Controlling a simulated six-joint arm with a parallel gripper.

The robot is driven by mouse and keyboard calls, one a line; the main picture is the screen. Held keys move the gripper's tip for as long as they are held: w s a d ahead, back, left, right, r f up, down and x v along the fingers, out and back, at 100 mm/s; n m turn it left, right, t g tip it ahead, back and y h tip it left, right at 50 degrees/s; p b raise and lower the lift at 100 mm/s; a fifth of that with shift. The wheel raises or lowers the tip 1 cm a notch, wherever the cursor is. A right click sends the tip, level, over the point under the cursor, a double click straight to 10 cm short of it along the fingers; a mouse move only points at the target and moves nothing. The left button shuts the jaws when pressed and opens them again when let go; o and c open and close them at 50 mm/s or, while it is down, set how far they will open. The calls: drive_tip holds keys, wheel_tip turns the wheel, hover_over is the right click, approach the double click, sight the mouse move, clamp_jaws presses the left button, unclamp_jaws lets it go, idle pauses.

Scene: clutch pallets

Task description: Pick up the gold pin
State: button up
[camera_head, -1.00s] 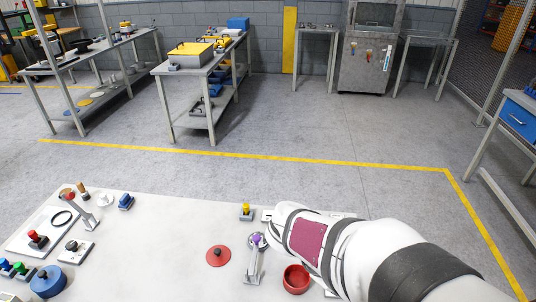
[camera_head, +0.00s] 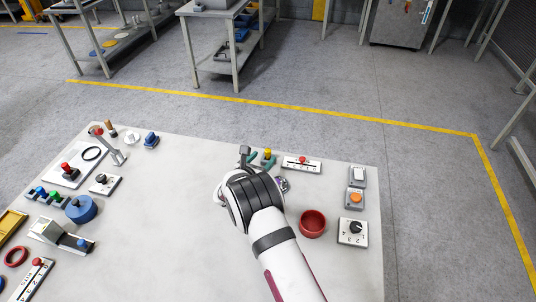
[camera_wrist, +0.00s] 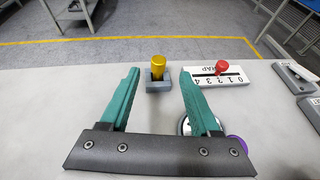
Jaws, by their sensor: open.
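The gold pin (camera_head: 267,153) is a short yellow cylinder standing upright in a small grey block at the far edge of the white table. In the wrist view the gold pin (camera_wrist: 158,68) shows between and beyond the two teal fingertips, with its grey holder (camera_wrist: 158,85) below it. My gripper (camera_wrist: 159,77) is open and empty, and its fingers point toward the pin. In the head view my gripper (camera_head: 260,159) is just in front of the pin, partly covered by my wrist. I cannot tell whether a fingertip touches the holder.
Right of the pin lies a numbered slider panel with a red knob (camera_wrist: 221,67). A purple knob (camera_wrist: 236,145) on a round base sits by the right finger. A red ring cup (camera_head: 312,223) and switch boxes (camera_head: 352,232) stand farther right.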

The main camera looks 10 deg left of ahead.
sight(267, 154)
drive_tip(key=x, duration=0.3)
drive_tip(key=shift+w+f, duration=0.25)
drive_tip(key=shift+w, duration=0.1)
clamp_jaws()
